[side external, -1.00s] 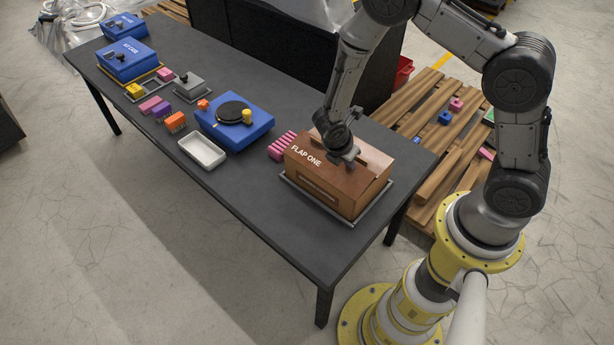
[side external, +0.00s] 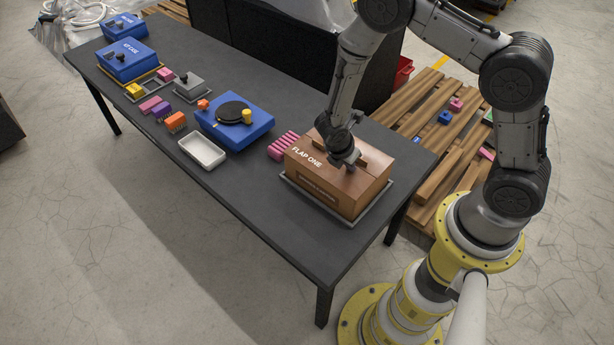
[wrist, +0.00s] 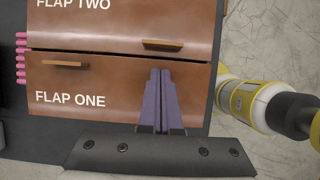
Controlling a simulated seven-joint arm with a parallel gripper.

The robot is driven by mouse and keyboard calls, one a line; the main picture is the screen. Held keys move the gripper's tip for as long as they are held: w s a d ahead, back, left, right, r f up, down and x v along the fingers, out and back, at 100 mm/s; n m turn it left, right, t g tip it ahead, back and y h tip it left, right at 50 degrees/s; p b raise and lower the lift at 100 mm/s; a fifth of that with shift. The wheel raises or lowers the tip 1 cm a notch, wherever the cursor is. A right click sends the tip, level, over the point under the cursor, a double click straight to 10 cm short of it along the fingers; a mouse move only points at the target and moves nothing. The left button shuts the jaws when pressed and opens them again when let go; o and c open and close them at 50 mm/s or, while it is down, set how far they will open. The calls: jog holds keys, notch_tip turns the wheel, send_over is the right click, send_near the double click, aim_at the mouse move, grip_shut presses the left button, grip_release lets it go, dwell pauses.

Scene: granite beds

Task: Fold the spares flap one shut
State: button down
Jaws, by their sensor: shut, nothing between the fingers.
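The brown spares box (side external: 320,198) stands near the right end of the dark table. Flap one (side external: 308,158), lettered in white, lies over the near side of its top and looks flat or nearly so. It also shows in the wrist view (wrist: 105,82), with a small tan strip on it. Flap two (wrist: 120,18) lies beyond it, with a narrow dark seam between them. My gripper (side external: 350,164) is shut and empty, its fingers pointing down at flap one. In the wrist view the purple fingers (wrist: 161,72) are together near the seam; contact is hard to confirm.
The box sits in a grey tray (side external: 352,220). A pink ribbed piece (side external: 283,146) is close to its left. A white tray (side external: 202,151), blue cases (side external: 127,61) and small coloured blocks stand farther left. The table's front right is clear.

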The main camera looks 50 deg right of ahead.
jog(key=shift+f, duration=0.15)
jog(key=shift+r, duration=3.55)
